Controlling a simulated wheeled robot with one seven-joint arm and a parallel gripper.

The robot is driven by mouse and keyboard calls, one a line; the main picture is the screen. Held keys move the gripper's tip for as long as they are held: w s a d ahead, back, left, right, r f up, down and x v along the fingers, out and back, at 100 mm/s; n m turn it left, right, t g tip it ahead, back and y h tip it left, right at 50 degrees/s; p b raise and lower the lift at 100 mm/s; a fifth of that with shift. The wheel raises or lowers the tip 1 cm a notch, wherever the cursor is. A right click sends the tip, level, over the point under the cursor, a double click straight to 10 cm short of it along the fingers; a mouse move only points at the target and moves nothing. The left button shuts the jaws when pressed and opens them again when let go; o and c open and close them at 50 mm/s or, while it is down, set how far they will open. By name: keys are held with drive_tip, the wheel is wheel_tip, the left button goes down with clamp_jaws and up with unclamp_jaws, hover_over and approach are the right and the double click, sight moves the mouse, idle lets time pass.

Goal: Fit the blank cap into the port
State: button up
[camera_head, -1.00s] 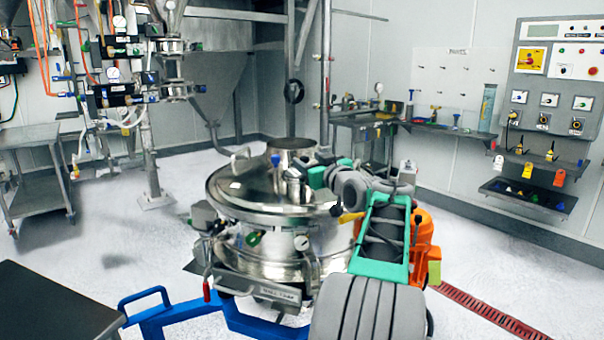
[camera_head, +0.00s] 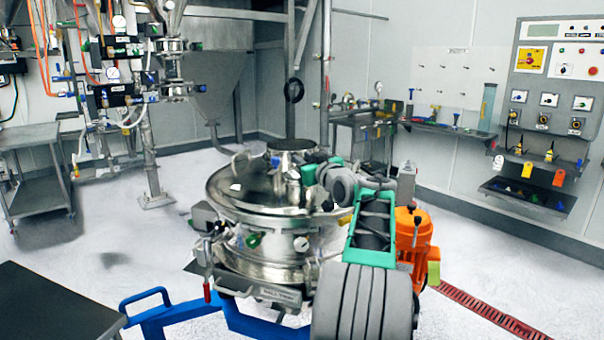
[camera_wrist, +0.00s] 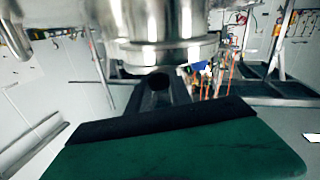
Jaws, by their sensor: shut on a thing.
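The steel sifter (camera_head: 235,200) has a short upright steel neck (camera_head: 292,145) on its domed lid. My gripper (camera_head: 293,174) is low over the lid, in front of and close to this neck; I cannot tell if they touch. The wrist view shows my dark gripper end (camera_wrist: 160,88) just under a rimmed steel collar (camera_wrist: 165,52) in the picture. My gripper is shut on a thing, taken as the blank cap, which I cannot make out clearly. The port's opening is not clearly visible in either view.
An orange motor (camera_head: 413,232) stands right of the sifter, near my arm. A blue frame (camera_head: 165,318) runs along the front. A bench (camera_head: 450,128) and a control panel (camera_head: 550,85) are at the right wall.

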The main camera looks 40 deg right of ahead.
clamp_jaws()
drive_tip(key=shift+r, duration=0.1)
